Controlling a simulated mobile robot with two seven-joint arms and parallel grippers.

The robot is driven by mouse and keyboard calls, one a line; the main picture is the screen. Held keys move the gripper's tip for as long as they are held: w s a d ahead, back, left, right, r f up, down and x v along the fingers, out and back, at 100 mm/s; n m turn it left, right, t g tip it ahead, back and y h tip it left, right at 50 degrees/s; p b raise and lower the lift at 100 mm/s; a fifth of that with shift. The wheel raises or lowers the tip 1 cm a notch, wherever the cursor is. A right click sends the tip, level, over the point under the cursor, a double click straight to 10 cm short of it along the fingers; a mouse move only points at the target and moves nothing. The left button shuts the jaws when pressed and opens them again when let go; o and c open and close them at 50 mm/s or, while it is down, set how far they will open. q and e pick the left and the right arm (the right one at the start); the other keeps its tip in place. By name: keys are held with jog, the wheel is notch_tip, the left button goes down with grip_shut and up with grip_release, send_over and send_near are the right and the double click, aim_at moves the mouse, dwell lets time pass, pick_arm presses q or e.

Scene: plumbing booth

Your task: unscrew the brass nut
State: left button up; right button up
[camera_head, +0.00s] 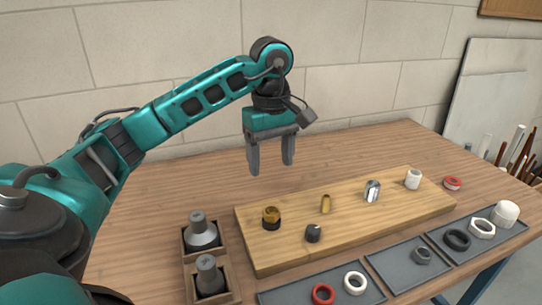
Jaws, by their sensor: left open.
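A brass nut (271,212) sits on a dark fitting at the left end of the wooden board (375,215). My left gripper (271,168) hangs fingers down above and behind the board's left end. Its two fingers are apart with nothing between them, and it does not touch the nut. A thin upright brass piece (326,203) stands further right on the board. My right gripper is out of the view.
The board also bears a dark fitting (313,233), a chrome fitting (372,191) and a white fitting (413,179). Grey trays (398,262) with rings and nuts lie in front. Two grey cones (202,232) stand in wooden holders at left. The table behind the board is clear.

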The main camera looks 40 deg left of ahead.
aim_at(271, 209)
pick_arm(q)
jog(key=shift+m, duration=0.8)
notch_tip(271, 209, down, 12)
jog(key=shift+f, duration=0.2)
